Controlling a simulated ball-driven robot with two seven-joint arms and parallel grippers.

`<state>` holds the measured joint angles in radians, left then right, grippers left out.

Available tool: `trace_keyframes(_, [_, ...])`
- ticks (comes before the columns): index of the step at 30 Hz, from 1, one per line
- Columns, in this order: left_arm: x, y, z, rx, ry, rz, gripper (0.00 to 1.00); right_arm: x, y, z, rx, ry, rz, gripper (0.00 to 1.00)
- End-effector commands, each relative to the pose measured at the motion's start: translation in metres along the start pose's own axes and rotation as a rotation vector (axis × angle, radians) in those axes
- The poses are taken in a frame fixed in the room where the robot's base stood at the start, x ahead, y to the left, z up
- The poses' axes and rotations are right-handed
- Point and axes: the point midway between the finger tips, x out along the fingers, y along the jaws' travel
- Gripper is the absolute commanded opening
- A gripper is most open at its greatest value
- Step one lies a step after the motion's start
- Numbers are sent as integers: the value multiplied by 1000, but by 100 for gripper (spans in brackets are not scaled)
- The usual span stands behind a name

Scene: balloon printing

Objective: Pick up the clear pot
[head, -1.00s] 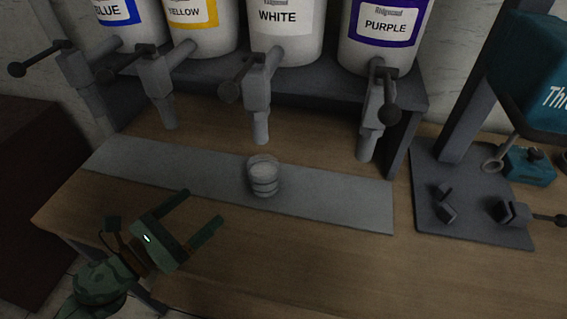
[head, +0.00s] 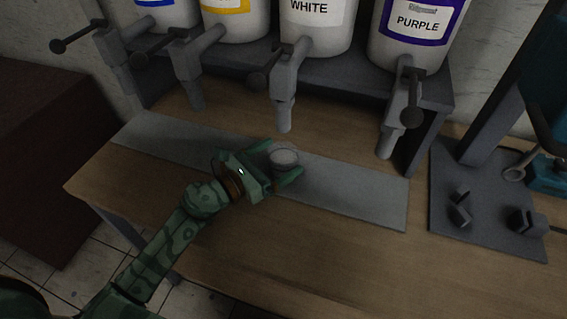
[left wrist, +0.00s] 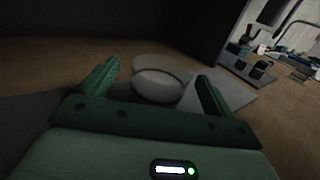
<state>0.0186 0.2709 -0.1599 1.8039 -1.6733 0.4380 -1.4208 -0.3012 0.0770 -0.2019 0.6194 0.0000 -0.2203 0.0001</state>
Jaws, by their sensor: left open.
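The clear pot (head: 285,158) stands upright on the grey mat (head: 350,194), in front of and below the spout of the white tub. My left gripper (head: 280,162) is open, with one finger on each side of the pot. In the left wrist view the pot (left wrist: 158,84) sits between the two spread fingers, a little beyond the palm. I cannot tell whether either finger touches it. The fingers hide part of the pot's lower side in the head view. My right gripper does not show.
Tubs labelled white (head: 318,22) and purple (head: 418,30), with blue and yellow ones, stand on a dark shelf behind. Their taps (head: 285,80) hang over the mat's back edge. A dark plate with clamps (head: 460,209) lies at the right. The wooden table front (head: 300,250) is clear.

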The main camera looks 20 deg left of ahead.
Motion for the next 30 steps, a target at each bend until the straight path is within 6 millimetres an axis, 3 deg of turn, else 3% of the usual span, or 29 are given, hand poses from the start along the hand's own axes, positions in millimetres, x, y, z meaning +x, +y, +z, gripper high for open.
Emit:
trace_keyframes(4, [16,-1,0,-3,-1,-1,89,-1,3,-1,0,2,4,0])
trace_keyframes(11, [18,-1,0,-2,0,-2,89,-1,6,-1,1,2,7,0])
trace_keyframes(17, [18,-1,0,-2,0,-1,34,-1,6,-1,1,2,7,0])
trace_keyframes(20, [18,-1,1,-2,-1,-1,30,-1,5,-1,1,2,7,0])
trace_keyframes(30, [17,-1,12,2,-2,-1,30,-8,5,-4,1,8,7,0])
